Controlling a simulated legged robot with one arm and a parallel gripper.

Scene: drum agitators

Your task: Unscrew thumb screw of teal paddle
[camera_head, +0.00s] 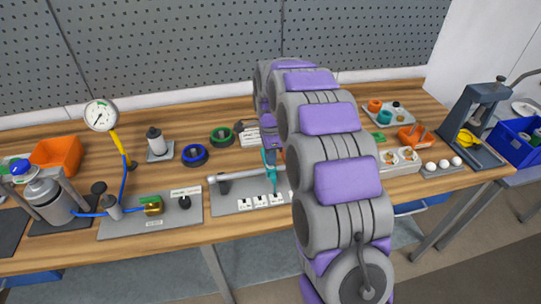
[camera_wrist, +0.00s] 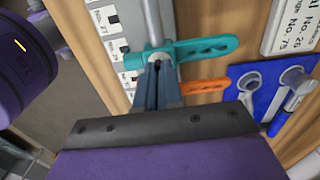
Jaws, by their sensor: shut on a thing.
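The teal paddle (camera_head: 270,172) sits on a horizontal metal shaft (camera_head: 240,175) above a grey plate with white labels. In the wrist view the teal paddle (camera_wrist: 200,50) extends to the right from the grey shaft (camera_wrist: 152,20). My gripper (camera_wrist: 156,65) reaches the hub end of the teal paddle, its dark jaws shut on a small part there. That part, apparently the thumb screw, is hidden between the jaws. In the head view my arm covers the gripper and the right end of the shaft.
Green (camera_head: 221,135) and blue (camera_head: 194,155) rings lie behind the shaft. A pressure gauge (camera_head: 101,115) stands left. A press (camera_head: 475,120) stands far right.

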